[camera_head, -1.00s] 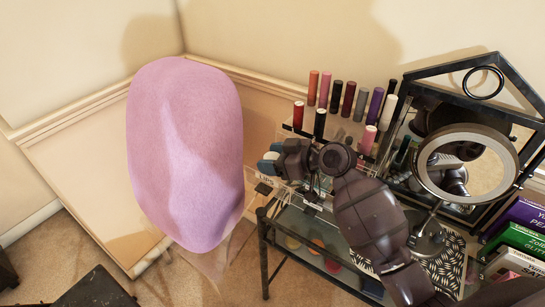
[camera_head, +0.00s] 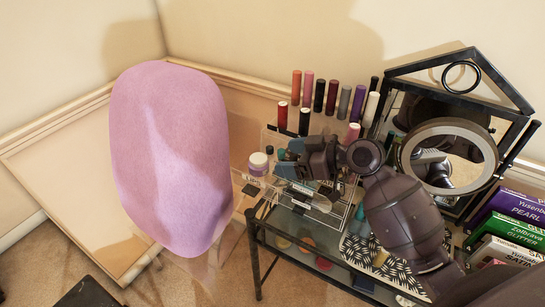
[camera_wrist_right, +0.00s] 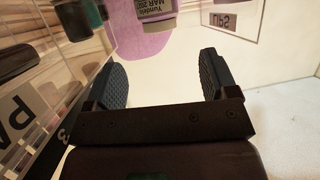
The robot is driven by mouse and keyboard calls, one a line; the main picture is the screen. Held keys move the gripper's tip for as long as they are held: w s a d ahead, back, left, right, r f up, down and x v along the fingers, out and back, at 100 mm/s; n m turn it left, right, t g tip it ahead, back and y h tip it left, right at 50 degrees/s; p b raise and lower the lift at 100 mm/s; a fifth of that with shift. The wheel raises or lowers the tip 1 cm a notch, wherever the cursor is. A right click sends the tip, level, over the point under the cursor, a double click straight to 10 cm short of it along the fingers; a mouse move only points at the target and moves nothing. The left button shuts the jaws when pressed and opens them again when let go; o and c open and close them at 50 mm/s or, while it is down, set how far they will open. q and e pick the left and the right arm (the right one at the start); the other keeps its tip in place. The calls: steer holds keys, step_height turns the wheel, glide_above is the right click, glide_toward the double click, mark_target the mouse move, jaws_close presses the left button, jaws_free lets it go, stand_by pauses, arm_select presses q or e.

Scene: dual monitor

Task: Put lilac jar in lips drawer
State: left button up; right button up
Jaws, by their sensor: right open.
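The lilac jar (camera_head: 258,164), with a pale lid, stands at the left end of the clear acrylic organizer. It appears to be inside the pulled-out lips drawer (camera_head: 249,190), behind its clear labelled front. In the right wrist view the jar (camera_wrist_right: 156,14) shows at the top, beyond the fingertips, and the drawer's label (camera_wrist_right: 219,22) is right of it, upside down. My right gripper (camera_head: 285,154) is open and empty, just right of the jar and apart from it. The jar's base is hard to make out. My left gripper is not in view.
Lipstick tubes (camera_head: 332,97) stand on the organizer. A round mirror (camera_head: 447,158) and a black-framed house-shaped case (camera_head: 508,135) are to the right, with boxes (camera_head: 507,212) beside them. A large lilac chair back (camera_head: 170,158) stands left. The glass table (camera_head: 300,255) is below.

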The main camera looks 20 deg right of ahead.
steer(key=shift+v, duration=1.55)
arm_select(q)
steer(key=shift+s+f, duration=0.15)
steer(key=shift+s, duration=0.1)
arm_select(e)
steer(key=shift+s+f, duration=0.1)
